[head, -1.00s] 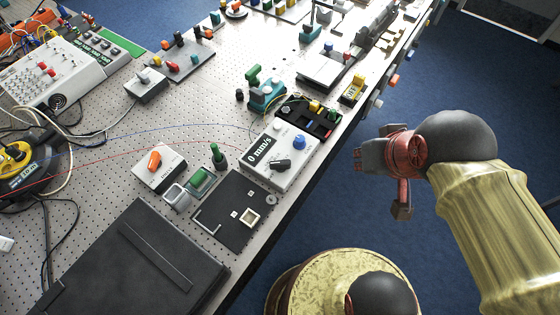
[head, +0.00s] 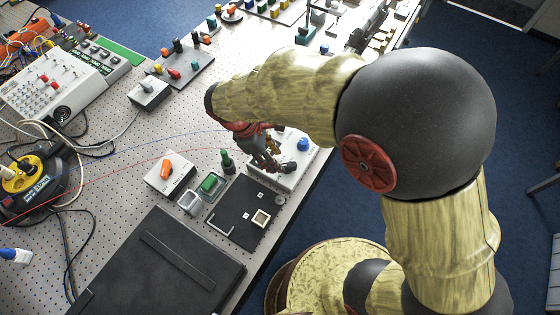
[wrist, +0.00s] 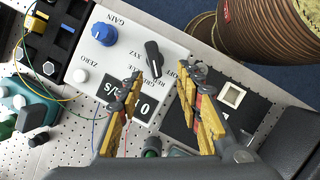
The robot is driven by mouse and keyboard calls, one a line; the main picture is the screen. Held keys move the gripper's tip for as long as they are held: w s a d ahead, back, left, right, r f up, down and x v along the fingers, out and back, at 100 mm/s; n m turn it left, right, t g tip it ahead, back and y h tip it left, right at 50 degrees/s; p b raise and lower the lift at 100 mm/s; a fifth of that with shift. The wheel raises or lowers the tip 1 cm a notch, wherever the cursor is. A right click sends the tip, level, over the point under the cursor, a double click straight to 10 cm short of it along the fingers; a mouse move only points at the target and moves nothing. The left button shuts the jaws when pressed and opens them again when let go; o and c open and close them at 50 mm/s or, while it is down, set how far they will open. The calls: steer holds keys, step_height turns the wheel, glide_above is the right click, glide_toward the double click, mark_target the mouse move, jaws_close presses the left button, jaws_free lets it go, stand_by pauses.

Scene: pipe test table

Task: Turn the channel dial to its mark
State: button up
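The black pointer dial (wrist: 153,58) sits on a white meter box (wrist: 110,58) with printed lettering around it. I take it for the channel dial; which printed mark is its target I cannot tell. My gripper (wrist: 161,76) is open, with its two yellow-padded fingers on either side of the dial in the wrist view. I cannot tell whether they touch it.
A blue gain knob (wrist: 104,34) and a white zero button (wrist: 81,75) are on the same box. A black plate (head: 238,212) lies beside it. A white box with an orange dial (head: 167,168) and a green post (head: 227,160) stand to the left.

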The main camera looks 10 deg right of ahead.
mark_target(286, 165)
steer(key=shift+w+d+f+n+b, duration=0.2)
steer(key=shift+d+f+n, duration=0.25)
steer(key=shift+f, duration=0.55)
steer(key=shift+w+d+f+n+b, duration=0.1)
steer(key=shift+d+f+n+b, duration=0.15)
steer(key=shift+d+f, duration=0.6)
steer(key=shift+w+d+f+n+b, duration=0.1)
steer(key=shift+d+f+n+b, duration=0.2)
steer(key=shift+f, duration=0.85)
steer(key=shift+d, duration=0.1)
steer(key=shift+c, duration=1.4)
jaws_close()
